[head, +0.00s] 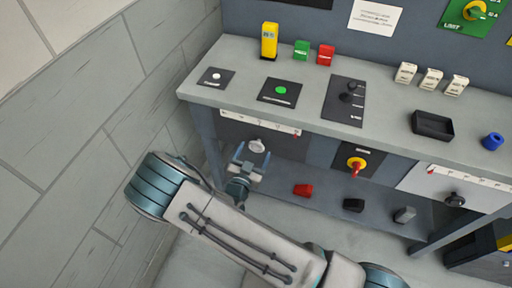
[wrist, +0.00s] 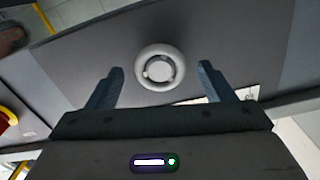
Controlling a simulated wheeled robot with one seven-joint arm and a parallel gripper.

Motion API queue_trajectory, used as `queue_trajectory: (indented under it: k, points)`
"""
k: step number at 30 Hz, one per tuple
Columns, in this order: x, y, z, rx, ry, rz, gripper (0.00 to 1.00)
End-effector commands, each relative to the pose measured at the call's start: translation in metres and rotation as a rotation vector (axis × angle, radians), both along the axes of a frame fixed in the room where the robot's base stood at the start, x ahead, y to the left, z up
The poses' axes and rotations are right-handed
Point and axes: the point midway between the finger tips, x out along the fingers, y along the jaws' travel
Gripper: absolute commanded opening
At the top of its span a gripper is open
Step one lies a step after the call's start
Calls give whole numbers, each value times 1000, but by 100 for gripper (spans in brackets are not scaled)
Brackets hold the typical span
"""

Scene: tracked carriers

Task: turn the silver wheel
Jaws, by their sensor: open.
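The silver wheel (wrist: 161,68) is a round pale knob with a darker ring and a small light handle mark, mounted on a dark panel. In the head view the wheel (head: 257,146) sits on the dark front panel under the bench top, below a white scale strip. My gripper (wrist: 161,82) is open, its two blue-grey fingers apart on either side of the wheel in the wrist view. In the head view my gripper (head: 250,163) is just in front of and below the wheel. I cannot tell whether any finger touches it.
A white scale strip (head: 259,123) with a red pointer is above the wheel. A red-handled switch on a yellow plate (head: 357,163) and a black knob (head: 455,200) are to the right. Red (head: 303,190) and dark (head: 353,205) blocks lie on the lower shelf.

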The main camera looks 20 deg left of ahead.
Motion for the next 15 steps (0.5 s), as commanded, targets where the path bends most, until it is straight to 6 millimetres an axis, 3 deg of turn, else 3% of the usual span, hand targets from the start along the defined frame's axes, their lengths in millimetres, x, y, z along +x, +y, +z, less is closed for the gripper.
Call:
queue_trajectory:
  k: [6, 15]
  points:
    - [23, -2, 0, 1, -1, -1, 75]
    - [27, -2, 0, 0, 0, 0, 75]
